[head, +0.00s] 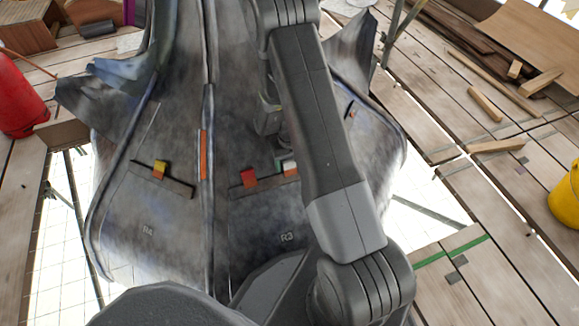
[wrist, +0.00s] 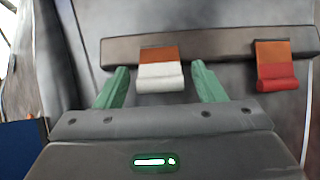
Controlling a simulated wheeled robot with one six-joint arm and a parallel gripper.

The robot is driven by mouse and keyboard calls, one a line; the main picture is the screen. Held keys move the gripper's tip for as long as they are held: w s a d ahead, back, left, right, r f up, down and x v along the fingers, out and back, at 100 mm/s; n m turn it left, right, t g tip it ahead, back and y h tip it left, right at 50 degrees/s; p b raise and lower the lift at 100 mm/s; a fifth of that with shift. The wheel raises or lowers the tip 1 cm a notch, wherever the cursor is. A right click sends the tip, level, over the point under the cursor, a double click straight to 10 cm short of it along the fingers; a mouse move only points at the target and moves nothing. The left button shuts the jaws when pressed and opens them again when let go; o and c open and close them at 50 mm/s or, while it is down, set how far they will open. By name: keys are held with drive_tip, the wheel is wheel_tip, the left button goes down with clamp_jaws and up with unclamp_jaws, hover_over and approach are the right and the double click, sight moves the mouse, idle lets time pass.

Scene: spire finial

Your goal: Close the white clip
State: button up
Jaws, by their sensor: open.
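The white clip (wrist: 160,77) is on a dark horizontal bar (wrist: 210,44) in the wrist view, with an orange-brown strip above its white rolled lower part. My gripper (wrist: 160,90) is open, with one green finger on each side of the clip's white part. I cannot tell whether the fingers touch it. In the head view the white clip (head: 289,165) shows in part beside my arm, which hides the rest. My gripper (head: 281,158) is mostly hidden behind my arm there.
A red clip (wrist: 277,72) sits on the same bar to the right in the wrist view. In the head view a yellow clip (head: 160,168) is on another bar. Wooden planks, a red container (head: 18,98) and a yellow container (head: 567,195) surround the grey spire.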

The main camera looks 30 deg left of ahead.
drive_tip(key=shift+f, duration=0.5)
drive_tip(key=c, duration=1)
drive_tip(key=shift+w+a+g+h+p, duration=0.2)
drive_tip(key=shift+g+h+p, duration=0.3)
drive_tip(key=shift+h+p, duration=0.15)
drive_tip(key=shift+f, duration=0.1)
drive_tip(key=o, duration=1)
wheel_tip(320, 180, up, 14)
drive_tip(key=w+a+p, duration=0.1)
drive_tip(key=p, duration=0.3)
drive_tip(key=shift+a+f, duration=0.15)
drive_tip(key=shift+a, duration=0.1)
